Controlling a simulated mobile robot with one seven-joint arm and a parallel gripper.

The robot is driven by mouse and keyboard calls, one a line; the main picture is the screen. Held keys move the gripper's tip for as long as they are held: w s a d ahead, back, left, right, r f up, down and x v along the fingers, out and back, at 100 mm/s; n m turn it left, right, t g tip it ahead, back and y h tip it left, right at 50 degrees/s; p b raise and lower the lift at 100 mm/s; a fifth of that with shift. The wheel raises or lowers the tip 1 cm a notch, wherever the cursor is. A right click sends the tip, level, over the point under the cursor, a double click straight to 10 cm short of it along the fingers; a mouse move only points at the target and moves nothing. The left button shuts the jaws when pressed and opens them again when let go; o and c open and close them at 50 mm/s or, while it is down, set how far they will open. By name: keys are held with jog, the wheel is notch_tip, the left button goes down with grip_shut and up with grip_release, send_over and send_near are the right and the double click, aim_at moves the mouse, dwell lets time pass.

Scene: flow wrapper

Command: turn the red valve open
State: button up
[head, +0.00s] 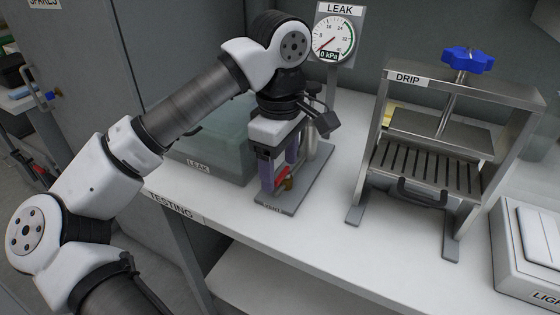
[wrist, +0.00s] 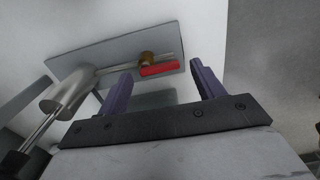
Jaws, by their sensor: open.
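The red valve (wrist: 158,69) shows in the wrist view as a red lever beside a brass fitting (wrist: 148,58), on a pipe over a grey base plate (wrist: 118,50). In the head view the red lever (head: 281,177) is partly hidden by my gripper (head: 278,188). My gripper points down over the grey plate. In the wrist view its two purple fingers (wrist: 158,82) stand wide apart with nothing between them. The lever lies beyond the fingertips in that view, and I see no clear contact.
A gauge marked LEAK (head: 339,38) reads 0 kPa behind the plate. A clear tank marked LEAK (head: 212,150) stands to the left. A metal DRIP press (head: 470,92) with a blue knob (head: 467,60) stands to the right. The white bench (head: 330,235) is clear in front.

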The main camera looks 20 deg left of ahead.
notch_tip(320, 180, up, 14)
jog(key=p, duration=1)
jog(key=shift+f, duration=0.15)
